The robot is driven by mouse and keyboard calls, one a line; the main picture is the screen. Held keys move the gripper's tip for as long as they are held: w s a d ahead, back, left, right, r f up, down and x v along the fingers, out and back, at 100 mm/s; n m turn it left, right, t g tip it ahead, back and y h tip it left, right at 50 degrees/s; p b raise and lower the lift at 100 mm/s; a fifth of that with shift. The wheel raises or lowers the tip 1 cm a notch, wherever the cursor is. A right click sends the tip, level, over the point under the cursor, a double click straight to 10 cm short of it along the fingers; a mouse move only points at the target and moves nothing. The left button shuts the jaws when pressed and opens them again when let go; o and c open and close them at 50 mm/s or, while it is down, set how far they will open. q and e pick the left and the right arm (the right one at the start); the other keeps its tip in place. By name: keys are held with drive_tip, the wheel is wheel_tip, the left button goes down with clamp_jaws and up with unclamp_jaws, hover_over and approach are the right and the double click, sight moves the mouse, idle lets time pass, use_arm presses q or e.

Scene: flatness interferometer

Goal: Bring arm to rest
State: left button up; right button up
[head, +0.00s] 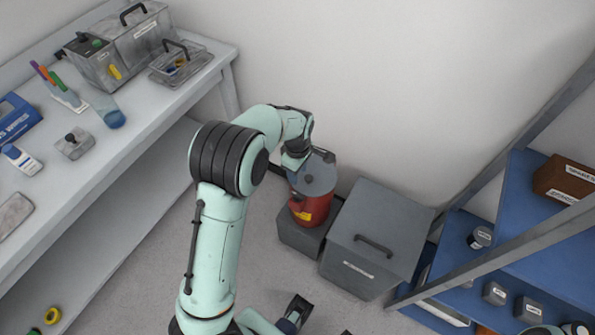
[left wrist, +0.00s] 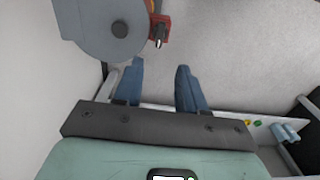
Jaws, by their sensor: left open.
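My left arm rises from the bottom of the head view, bends at its elbow and reaches to the back wall. My left gripper (head: 293,162) is at the far side of a red can (head: 312,206) with a grey lid (head: 320,176); its fingers are mostly hidden in the head view. In the left wrist view its two blue fingers (left wrist: 160,75) are apart with only floor between them. The grey lid (left wrist: 98,28) is just beyond the fingertips, upper left.
The can stands on a dark block beside a grey lidded bin (head: 370,240). A bench (head: 150,120) with boxes, pens and bottles is at left. A blue shelf rack (head: 545,225) is at right. Open floor (head: 150,275) lies between bench and arm.

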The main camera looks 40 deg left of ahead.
use_arm(q)
drive_tip(key=s+d+f+m+p, duration=0.1)
drive_tip(key=s+d+f+m, duration=0.15)
drive_tip(key=f, duration=0.25)
drive_tip(key=s+d+f+m+p, duration=0.1)
drive_tip(key=s+f+m, duration=0.15)
drive_tip(key=f, duration=0.25)
drive_tip(key=s+d+f+m+h+p, duration=0.1)
drive_tip(key=s+d+f+m, duration=0.1)
drive_tip(key=s+d, duration=0.3)
drive_tip(key=s+d+f+m+h+p, duration=0.1)
drive_tip(key=s+d+f+m, duration=0.2)
drive_tip(key=s, duration=0.5)
drive_tip(key=s+d+f+m+g+h+p, duration=0.1)
drive_tip(key=s+d+f+m+p, duration=0.1)
drive_tip(key=s+d+m, duration=0.3)
drive_tip(key=s+d, duration=0.2)
drive_tip(key=shift+s+f+h, duration=0.3)
drive_tip(key=shift+s+f, duration=0.05)
drive_tip(key=shift+f, duration=0.05)
use_arm(e)
wheel_tip(320, 180, up, 7)
drive_tip(key=w, duration=0.2)
drive_tip(key=shift+w+f, duration=0.2)
drive_tip(key=shift+w, duration=0.1)
